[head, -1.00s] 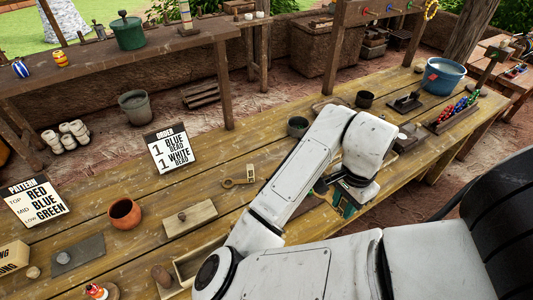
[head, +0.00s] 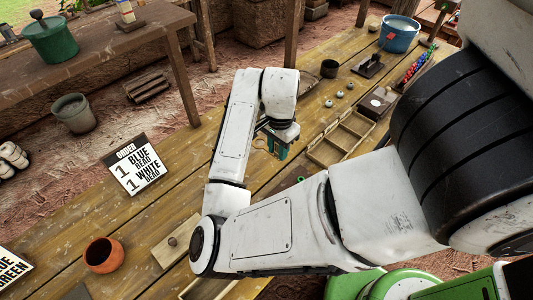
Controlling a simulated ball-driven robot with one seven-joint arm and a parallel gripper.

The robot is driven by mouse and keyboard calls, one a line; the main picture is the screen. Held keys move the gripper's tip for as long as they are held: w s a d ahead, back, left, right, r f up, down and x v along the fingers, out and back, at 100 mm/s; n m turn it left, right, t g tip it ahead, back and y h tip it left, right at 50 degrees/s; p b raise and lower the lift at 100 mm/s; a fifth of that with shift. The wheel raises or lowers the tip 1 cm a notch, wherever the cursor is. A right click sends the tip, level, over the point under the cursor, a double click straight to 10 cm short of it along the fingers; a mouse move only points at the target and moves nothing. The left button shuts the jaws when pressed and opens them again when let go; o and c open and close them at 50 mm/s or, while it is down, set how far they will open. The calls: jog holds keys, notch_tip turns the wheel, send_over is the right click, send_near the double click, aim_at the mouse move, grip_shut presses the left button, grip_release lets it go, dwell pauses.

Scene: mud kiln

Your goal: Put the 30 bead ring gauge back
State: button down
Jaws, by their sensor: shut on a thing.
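A tan ring (head: 259,145), which looks like the 30 bead ring gauge, sticks out to the left of the jaws. The rest of the gauge is hidden by the jaws and wrist. I cannot tell its height over the bench.
A divided wooden tray (head: 318,157) lies right of my gripper, with several small round pieces behind it. A dark cup (head: 329,68) and a blue tub (head: 400,36) stand further back. An order card (head: 136,166) and clay pot (head: 103,256) stand left.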

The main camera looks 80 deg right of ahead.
jog(key=w+d+f, duration=0.1)
jog(key=f, duration=0.1)
jog(key=w+d+f, duration=0.2)
jog(key=f, duration=0.1)
jog(key=shift+w+d+f+p, duration=0.2)
jog(key=shift+d+f+p, duration=0.1)
jog(key=shift+f, duration=0.05)
jog(key=shift+w+d+f+p, duration=0.1)
jog(key=shift+f+p, duration=0.35)
jog(key=shift+f, duration=1.2)
jog(key=shift+f, duration=0.2)
jog(key=c, duration=0.8)
grip_release()
jog(key=shift+c, duration=0.2)
notch_tip(320, 180, up, 12)
jog(key=shift+r+b, duration=0.25)
jog(key=shift+b, duration=0.5)
